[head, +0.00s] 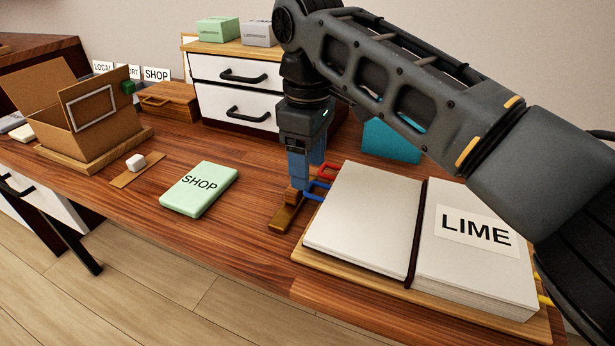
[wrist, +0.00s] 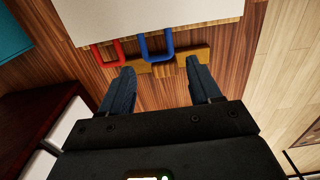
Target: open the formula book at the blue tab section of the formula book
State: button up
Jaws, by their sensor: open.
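The formula book (head: 360,225) lies open on a wooden board, with a blank left page block and a right page labelled LIME (head: 475,228). A dark band runs along its spine. The blue tab (head: 314,193) is a loop at the left page edge; it also shows in the wrist view (wrist: 156,52). The red tab (head: 327,171) is beside it, farther back. My gripper (head: 300,186) is open and pointing down at the left edge by the blue tab. In the wrist view my empty fingers (wrist: 160,68) straddle the blue tab's line, with their tips short of its loop.
A small wooden piece (head: 286,217) lies just under and in front of my gripper. A green SHOP book (head: 200,188) lies to the left. An open cardboard box (head: 88,122), a drawer unit (head: 232,95) and a teal object (head: 390,141) stand behind. Yellow tabs (head: 543,299) show at the right page edge.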

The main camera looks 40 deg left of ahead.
jog(key=shift+f, duration=1.65)
jog(key=shift+s, duration=0.15)
grip_shut()
